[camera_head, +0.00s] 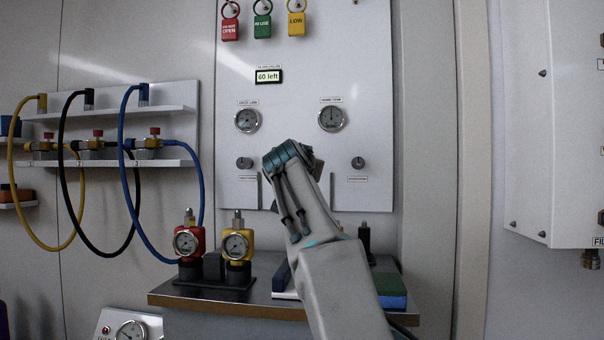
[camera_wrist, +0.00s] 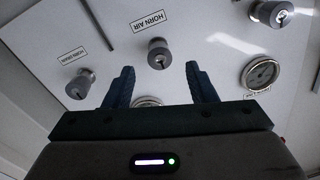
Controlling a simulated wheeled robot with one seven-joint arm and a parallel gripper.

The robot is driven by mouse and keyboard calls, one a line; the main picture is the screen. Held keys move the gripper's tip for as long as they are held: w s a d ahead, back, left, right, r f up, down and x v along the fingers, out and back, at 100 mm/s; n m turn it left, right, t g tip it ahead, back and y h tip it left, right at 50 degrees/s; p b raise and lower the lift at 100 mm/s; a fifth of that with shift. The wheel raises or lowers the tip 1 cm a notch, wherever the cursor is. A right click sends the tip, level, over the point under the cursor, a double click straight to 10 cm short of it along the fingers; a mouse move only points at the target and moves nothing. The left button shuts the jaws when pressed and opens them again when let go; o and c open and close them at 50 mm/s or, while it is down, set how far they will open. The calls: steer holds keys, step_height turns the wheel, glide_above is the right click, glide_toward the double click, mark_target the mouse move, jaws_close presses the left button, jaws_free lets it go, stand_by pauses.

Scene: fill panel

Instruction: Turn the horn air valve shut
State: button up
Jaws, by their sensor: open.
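The horn air valve is a grey knob (camera_wrist: 158,53) with a dark slot in its face, in the upper middle of the wrist view. Its HORN AIR label (camera_wrist: 150,20) is on the white panel beside it. My gripper (camera_wrist: 159,73) is open, its two dark fingers pointing at the panel. The knob shows in the gap between the fingertips and slightly beyond them. I cannot tell how deep it sits between them, and no contact shows. In the head view my arm covers the middle of the panel (camera_head: 300,95), hiding this knob and the fingers.
The HORN DRAIN knob (camera_wrist: 80,84) is at left in the wrist view; another knob (camera_wrist: 272,12) is at upper right. A gauge (camera_wrist: 260,73) is right of the fingers. In the head view, a shelf (camera_head: 225,303) below holds red (camera_head: 188,243) and yellow (camera_head: 237,245) gauge units.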

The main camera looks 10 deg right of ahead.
steer(key=b+v, duration=0.2)
steer(key=v, duration=0.6)
steer(key=shift+s+b, duration=0.25)
steer(key=shift+b, duration=0.15)
steer(key=s+d+f+n+g+y+p, duration=0.25)
steer(key=s+d+f+g+p, duration=0.35)
steer(key=p, duration=1.3)
steer(key=s+f+n+g+p, duration=0.1)
steer(key=s+f+g+p, duration=0.1)
steer(key=s+p, duration=0.5)
steer(key=s+a+f+n+g+y+p, duration=0.1)
steer(key=s+f+g+p, duration=0.1)
steer(key=s+p, duration=0.5)
steer(key=s+a+f+n+g+y+p, duration=0.1)
steer(key=s+g+p, duration=0.3)
steer(key=s, duration=0.9)
steer(key=f+p, duration=0.1)
steer(key=p, duration=0.2)
steer(key=shift+f+g+p, duration=0.25)
steer(key=shift+g+p, duration=0.05)
